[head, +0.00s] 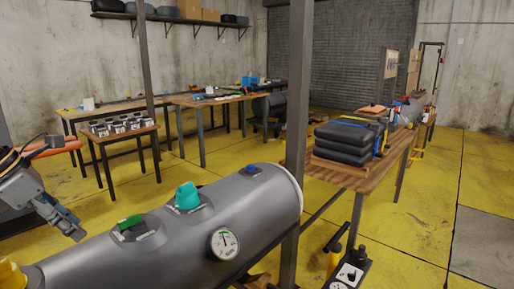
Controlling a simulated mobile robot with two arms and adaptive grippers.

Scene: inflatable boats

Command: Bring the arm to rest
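My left arm comes in from the left edge, and my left gripper (68,222) hangs in the air with its fingers pointing down and to the right. It is to the left of the large grey inflatable tube (180,245). I see nothing held in it, but the fingers are seen close together and at an angle, so how far they are apart is unclear. The tube carries a green part, a teal cap (187,196), a blue cap and a round pressure gauge (224,243). My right gripper does not show.
A wooden table (335,174) at right bears a stack of folded dark boats (349,140). A small table (98,137) at left holds several cans. Metal posts (297,120) stand upright nearby. A yellow and black item (333,259) is low at bottom right. Yellow floor lies open at far right.

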